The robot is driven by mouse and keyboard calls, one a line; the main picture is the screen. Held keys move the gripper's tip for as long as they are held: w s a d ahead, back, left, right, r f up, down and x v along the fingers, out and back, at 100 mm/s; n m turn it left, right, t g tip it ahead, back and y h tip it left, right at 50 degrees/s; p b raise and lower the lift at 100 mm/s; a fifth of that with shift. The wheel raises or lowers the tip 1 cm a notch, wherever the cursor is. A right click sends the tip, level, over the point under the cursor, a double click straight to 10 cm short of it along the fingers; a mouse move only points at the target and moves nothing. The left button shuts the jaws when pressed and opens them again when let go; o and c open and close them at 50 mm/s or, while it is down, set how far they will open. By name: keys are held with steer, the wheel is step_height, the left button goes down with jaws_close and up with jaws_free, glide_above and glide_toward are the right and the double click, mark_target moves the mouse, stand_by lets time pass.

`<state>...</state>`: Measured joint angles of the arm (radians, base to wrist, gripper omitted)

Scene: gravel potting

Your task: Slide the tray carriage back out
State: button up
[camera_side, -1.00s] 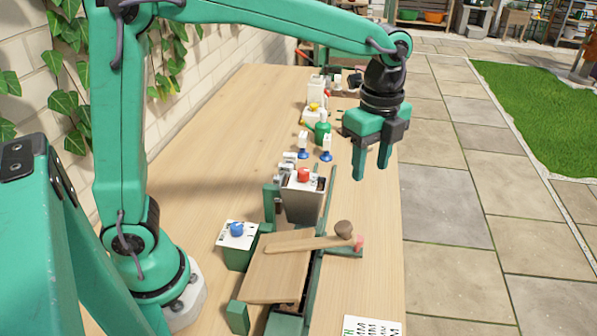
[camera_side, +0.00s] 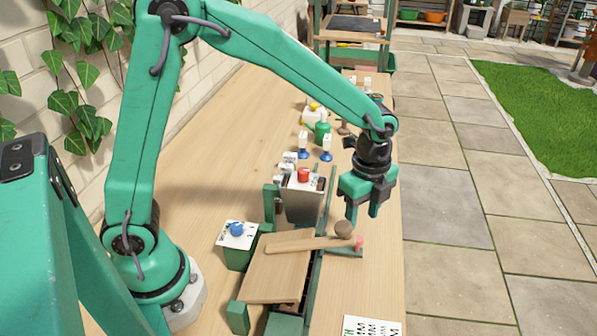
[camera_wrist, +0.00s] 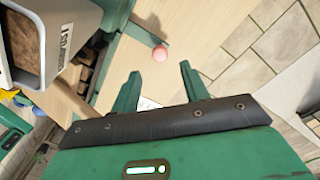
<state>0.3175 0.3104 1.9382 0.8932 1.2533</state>
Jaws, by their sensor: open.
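The tray carriage appears to be the flat wooden board (camera_side: 275,277) at the front of the green rails, below the grey hopper (camera_side: 304,208); I cannot tell its edges surely. My gripper (camera_side: 362,212) is open and empty, pointing down above and slightly beyond the knobs, touching neither.
A green box with a blue button (camera_side: 237,230) stands left of the board. A red button (camera_side: 303,174) tops the hopper. Blue-based bottles and a green bottle (camera_side: 322,130) stand farther back. A printed card (camera_side: 373,326) lies at the front. The table's right edge is close to my gripper.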

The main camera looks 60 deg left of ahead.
steer(key=shift+f, duration=3.15)
jaws_close()
